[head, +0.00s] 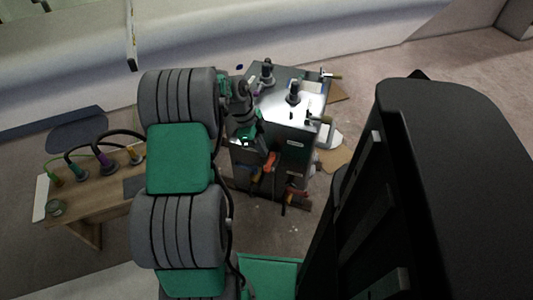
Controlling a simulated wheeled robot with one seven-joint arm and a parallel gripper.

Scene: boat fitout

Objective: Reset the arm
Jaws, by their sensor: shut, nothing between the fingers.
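My arm rises through the left middle of the head view in grey and green links and bends over toward a grey metal cabinet (310,135). My gripper (252,138) is small and dark with green parts, in front of the cabinet's near left edge. It is shut and holds nothing that I can see. Its fingertips are hard to make out against the dark metal, and I cannot tell whether it touches the cabinet.
The cabinet has dark fittings (293,94) on top and an orange part (271,161) on its front. A wooden bench (112,203) with hoses and purple and green fittings stands left. A pale hull wall (300,35) runs behind. Open floor (455,70) lies right of the cabinet.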

